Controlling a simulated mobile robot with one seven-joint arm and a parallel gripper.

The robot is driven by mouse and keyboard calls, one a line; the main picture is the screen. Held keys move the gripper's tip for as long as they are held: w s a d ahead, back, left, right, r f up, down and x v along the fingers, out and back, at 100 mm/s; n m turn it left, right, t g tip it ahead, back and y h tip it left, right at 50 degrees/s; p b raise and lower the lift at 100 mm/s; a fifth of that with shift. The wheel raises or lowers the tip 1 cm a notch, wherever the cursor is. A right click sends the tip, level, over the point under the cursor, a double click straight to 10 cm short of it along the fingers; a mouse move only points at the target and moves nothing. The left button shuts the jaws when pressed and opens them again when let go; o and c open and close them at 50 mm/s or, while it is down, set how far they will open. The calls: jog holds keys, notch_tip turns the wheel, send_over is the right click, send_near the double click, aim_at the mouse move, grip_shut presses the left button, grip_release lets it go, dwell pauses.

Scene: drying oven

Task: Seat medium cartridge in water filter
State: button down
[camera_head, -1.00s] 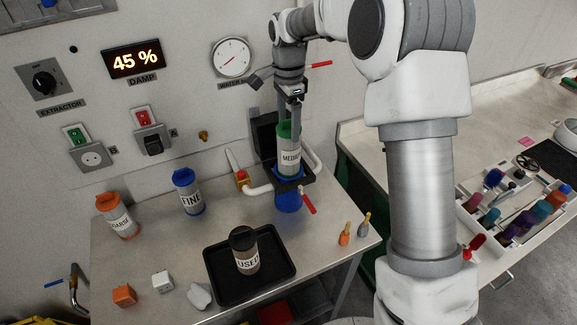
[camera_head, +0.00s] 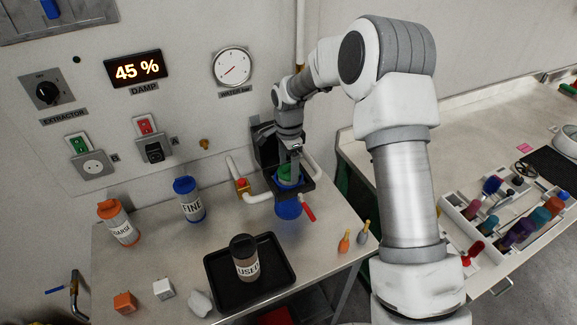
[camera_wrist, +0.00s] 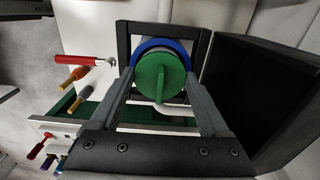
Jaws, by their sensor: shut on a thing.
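The medium cartridge shows its green cap (camera_head: 286,171) at the mouth of the blue water filter housing (camera_head: 289,208); most of its body is hidden inside. In the wrist view its green top (camera_wrist: 160,88) sits within the blue ring (camera_wrist: 150,48) of the housing, inside a black square frame (camera_wrist: 123,45). My gripper (camera_head: 290,165) points down over the housing, its fingers on either side of the green cap, shut on it. Whether the cartridge rests on the bottom of the housing cannot be seen.
A black tray (camera_head: 283,284) holds the used cartridge (camera_head: 245,257). The fine (camera_head: 189,199) and coarse (camera_head: 118,223) cartridges stand at the left. A red-handled valve (camera_head: 307,208) and white pipes (camera_head: 259,197) flank the housing.

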jog(key=shift+f, duration=0.1)
grip_release()
